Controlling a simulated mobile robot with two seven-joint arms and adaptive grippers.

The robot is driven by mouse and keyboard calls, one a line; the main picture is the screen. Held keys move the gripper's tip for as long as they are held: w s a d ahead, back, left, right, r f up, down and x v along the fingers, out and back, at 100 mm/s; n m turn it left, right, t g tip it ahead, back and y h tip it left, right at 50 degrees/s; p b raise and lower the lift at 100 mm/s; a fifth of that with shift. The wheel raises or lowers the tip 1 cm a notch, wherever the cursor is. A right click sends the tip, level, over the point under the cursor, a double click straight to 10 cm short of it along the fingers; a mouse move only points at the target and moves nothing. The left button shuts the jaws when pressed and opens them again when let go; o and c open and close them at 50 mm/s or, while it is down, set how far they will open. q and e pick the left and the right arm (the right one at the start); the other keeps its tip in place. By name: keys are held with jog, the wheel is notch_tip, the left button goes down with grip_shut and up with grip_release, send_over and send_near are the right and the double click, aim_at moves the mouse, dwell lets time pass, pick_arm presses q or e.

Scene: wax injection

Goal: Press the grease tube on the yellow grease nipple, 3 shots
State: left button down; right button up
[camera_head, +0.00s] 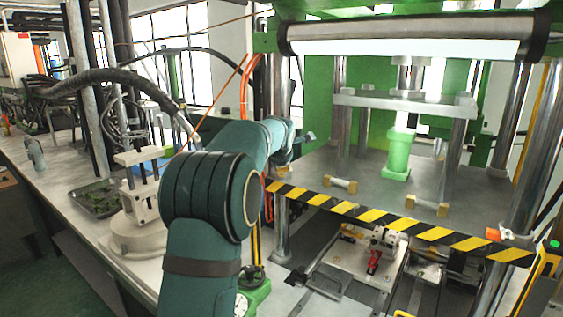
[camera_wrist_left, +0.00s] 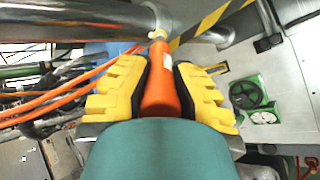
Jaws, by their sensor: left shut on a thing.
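The orange grease tube (camera_wrist_left: 160,85) is held lengthwise between the yellow fingers of my left gripper (camera_wrist_left: 160,80) in the left wrist view. Its narrow end points up the picture toward a metal column. A small pale yellow piece (camera_wrist_left: 157,34) shows right at that end; I cannot tell whether it is the grease nipple or part of the tube, nor whether anything is pressed. In the head view my left arm reaches toward the press's left front post, and its gripper is not clearly visible. My right gripper is in neither view.
The press has a striped black-yellow front edge (camera_head: 400,222) and a green block (camera_head: 397,155) on its bed. A white fixture (camera_head: 137,205) and a dark tray (camera_head: 95,198) stand on the left bench. Orange cables (camera_wrist_left: 70,98) run close to the left fingers.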

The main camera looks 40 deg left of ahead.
pick_arm(q)
jog(key=shift+w+a+f, duration=0.35)
jog(key=shift+a+f, duration=0.05)
jog(key=shift+f, duration=0.05)
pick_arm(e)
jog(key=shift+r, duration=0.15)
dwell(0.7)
pick_arm(q)
jog(key=shift+s+d+r, duration=0.2)
jog(key=shift+r, duration=0.05)
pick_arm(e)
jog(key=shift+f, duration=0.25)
pick_arm(q)
jog(key=shift+s+d+r, duration=0.25)
jog(key=shift+r, duration=0.05)
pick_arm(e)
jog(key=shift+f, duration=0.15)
pick_arm(q)
jog(key=shift+b, duration=0.45)
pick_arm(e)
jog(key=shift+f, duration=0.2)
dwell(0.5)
